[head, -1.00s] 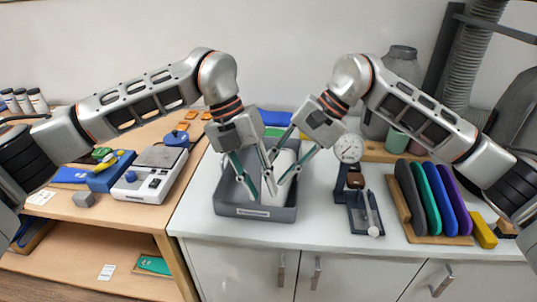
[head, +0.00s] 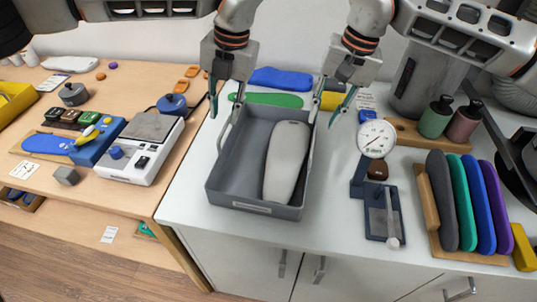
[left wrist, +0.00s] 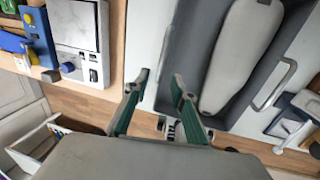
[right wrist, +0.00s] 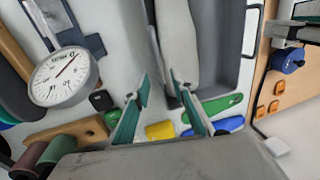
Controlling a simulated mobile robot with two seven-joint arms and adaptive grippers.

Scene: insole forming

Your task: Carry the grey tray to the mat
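The grey tray (head: 228,180) stands on the white counter. A pale grey shoe-last-shaped form (head: 286,160) lies in its right half; it also shows in the left wrist view (left wrist: 236,55). My left gripper (head: 227,110) is open above the tray's left side, its fingertips about the left handle (left wrist: 164,45). My right gripper (head: 328,116) is open above the right side, its fingertips about the right handle (right wrist: 152,45). I cannot tell whether either touches its handle. I cannot make out which thing is the mat.
A dial gauge (head: 376,139) on a stand is close to the tray's right. Coloured insoles (head: 462,205) stand in a rack further right. A green insole (head: 268,100) and a blue one (head: 281,78) lie behind the tray. A scale (head: 140,150) is on the wooden table at left.

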